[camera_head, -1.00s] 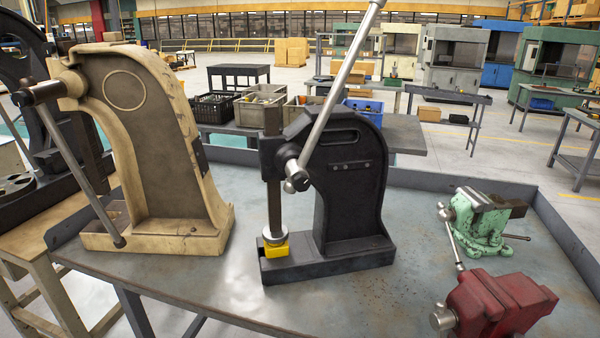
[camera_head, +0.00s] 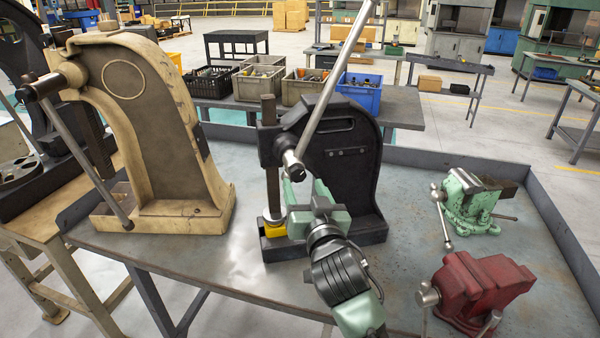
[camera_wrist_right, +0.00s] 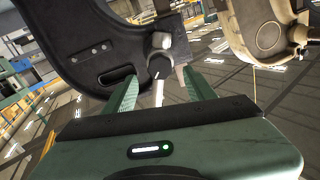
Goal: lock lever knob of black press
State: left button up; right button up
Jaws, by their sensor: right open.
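The black press (camera_head: 345,165) stands on the table in the middle of the head view. Its long silver lever (camera_head: 330,85) slants up to the right from a hub. The knob (camera_head: 294,168) is the dark-tipped end at the hub, at the lever's lower end. My right gripper (camera_head: 304,188) is just below the knob, in front of the press. In the right wrist view my right gripper (camera_wrist_right: 159,78) is open, with the knob (camera_wrist_right: 157,66) between or just beyond its fingertips. I cannot tell whether they touch. My left gripper is out of view.
A beige press (camera_head: 150,130) stands to the left. A green vise (camera_head: 468,205) and a red vise (camera_head: 480,285) sit on the table (camera_head: 240,270) at the right. A yellow block (camera_head: 272,228) lies under the black press's ram. Crates (camera_head: 258,83) stand on a bench behind.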

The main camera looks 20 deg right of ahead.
aim_at(299, 176)
jog(key=w+p, duration=0.1)
jog(key=w, duration=0.3)
jog(key=shift+w+d, duration=0.15)
jog(key=shift+w, duration=0.2)
grip_shut()
jog(key=shift+f+m, duration=0.15)
jog(key=shift+m, duration=0.45)
jog(key=shift+m+b, duration=0.3)
jog(key=shift+m, duration=0.2)
grip_release()
